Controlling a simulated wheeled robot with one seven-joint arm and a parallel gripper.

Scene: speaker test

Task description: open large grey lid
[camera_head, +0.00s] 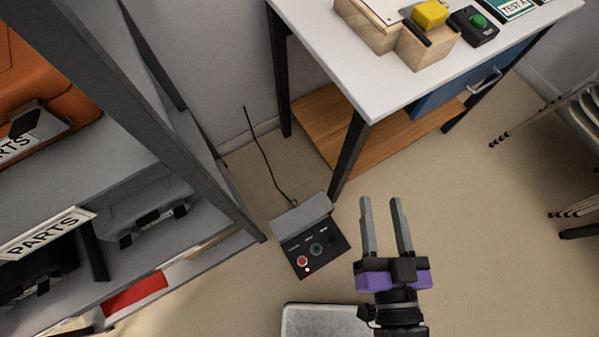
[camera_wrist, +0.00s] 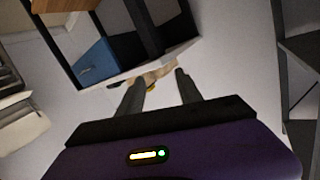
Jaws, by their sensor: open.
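A light grey, rounded flat panel (camera_head: 325,320) lies low at the bottom edge of the head view, cut off by the frame; it may be the large grey lid, but I cannot tell. My gripper (camera_head: 380,199) is open and empty, above and right of this panel in the picture. A grey case (camera_head: 150,207) on the shelf at left also has a grey top. In the wrist view, my gripper's two fingers (camera_wrist: 161,76) are apart with nothing clearly held between them. No grey lid is identifiable there.
A dark control box (camera_head: 313,254) with a red button and a cable is on the floor. A white-topped table (camera_head: 400,85) with a blue drawer stands behind. A shelf rack (camera_head: 165,110) is at left, chairs (camera_head: 575,120) at right.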

